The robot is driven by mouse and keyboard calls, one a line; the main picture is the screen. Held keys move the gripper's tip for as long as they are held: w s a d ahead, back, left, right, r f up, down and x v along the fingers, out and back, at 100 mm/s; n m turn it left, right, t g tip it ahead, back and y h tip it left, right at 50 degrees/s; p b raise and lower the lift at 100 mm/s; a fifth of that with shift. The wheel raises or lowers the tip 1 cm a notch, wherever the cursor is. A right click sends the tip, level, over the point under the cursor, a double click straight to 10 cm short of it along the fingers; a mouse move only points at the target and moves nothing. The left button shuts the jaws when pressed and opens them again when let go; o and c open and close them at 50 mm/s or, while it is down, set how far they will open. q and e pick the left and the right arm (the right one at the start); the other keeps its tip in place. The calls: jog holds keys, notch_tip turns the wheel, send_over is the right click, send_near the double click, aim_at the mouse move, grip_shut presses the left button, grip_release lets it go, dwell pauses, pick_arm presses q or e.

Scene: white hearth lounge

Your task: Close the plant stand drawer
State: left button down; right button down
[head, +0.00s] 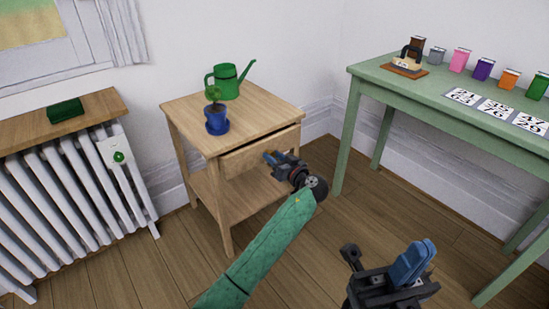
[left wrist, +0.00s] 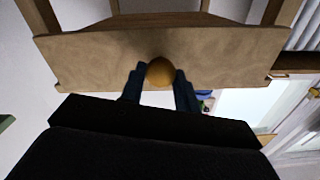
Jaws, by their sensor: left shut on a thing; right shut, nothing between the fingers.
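The wooden plant stand (head: 178,104) stands by the back wall, between the radiator and the green table. Its drawer (head: 238,162) has its front standing a little out from the stand, so it looks partly open. The round knob (left wrist: 160,72) shows in the left wrist view at the middle of the drawer front (left wrist: 90,62). My left gripper (head: 270,157) is at the drawer front, shut on the knob, with its blue fingers on either side. My right gripper (head: 424,246) is shut and empty in front of the stand, at lower right, apart from everything.
A green watering can (head: 226,88) and a blue plant pot (head: 216,125) stand on the plant stand. A white radiator (head: 75,200) is to the left. A green table (head: 440,105) with cards, tins and an iron is to the right. Some floor is clear.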

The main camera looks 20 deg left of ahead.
aim_at(267, 150)
pick_arm(q)
jog(key=b+x, duration=0.1)
jog(key=x, duration=0.2)
jog(key=shift+w+a, duration=0.2)
jog(key=shift+a, duration=0.1)
jog(key=shift+w+a, duration=0.1)
jog(key=shift+a, duration=0.05)
jog(key=shift+r, duration=0.15)
jog(key=c, duration=1.4)
grip_release()
jog(key=o, duration=0.4)
jog(key=shift+c, duration=0.2)
